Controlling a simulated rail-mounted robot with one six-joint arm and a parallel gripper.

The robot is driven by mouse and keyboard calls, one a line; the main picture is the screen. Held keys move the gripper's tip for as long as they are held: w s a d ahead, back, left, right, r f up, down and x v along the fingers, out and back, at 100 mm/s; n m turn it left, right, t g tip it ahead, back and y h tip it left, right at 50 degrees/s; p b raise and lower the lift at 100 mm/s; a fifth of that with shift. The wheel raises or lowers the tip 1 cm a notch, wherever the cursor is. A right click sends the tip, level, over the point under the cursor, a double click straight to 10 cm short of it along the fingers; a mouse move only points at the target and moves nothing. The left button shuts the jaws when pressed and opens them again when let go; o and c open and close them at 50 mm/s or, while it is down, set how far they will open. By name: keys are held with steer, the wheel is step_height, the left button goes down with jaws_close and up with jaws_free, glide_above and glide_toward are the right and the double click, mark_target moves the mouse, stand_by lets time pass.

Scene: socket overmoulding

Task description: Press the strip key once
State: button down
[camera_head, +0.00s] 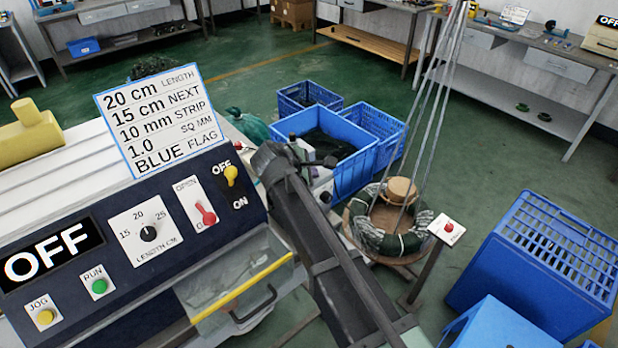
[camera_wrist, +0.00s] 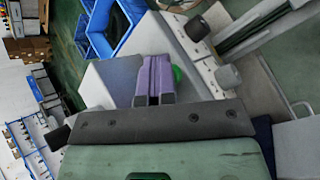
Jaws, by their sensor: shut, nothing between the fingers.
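My gripper (camera_wrist: 153,62) shows in the wrist view with its two purple fingers shut together and nothing held. A round green part (camera_wrist: 178,74), possibly a key, shows just right of the fingers and is partly hidden by them. I cannot tell whether they touch. No label for a strip key is readable. Around the fingers is a pale machine housing (camera_wrist: 110,78) with dark knobs (camera_wrist: 197,28) to the right. In the head view my arm crosses the middle and covers much of a small pale machine (camera_head: 322,186) beside the big panel.
The big machine's dark panel (camera_head: 150,277) has an OFF display (camera_head: 48,258), green RUN (camera_head: 99,286) and yellow JOG (camera_head: 46,316) buttons. A sign (camera_head: 160,120) reads 10 mm STRIP. A red button on a stand (camera_head: 448,228), a wire coil (camera_head: 390,225) and blue crates (camera_head: 345,165) stand right.

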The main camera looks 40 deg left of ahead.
steer(key=shift+w+a+r+p, duration=0.15)
steer(key=shift+a+r+p, duration=0.4)
steer(key=shift+p, duration=0.2)
steer(key=shift+d, duration=0.1)
step_height(320, 180, up, 5)
steer(key=p, duration=0.5)
steer(key=shift+r, duration=0.15)
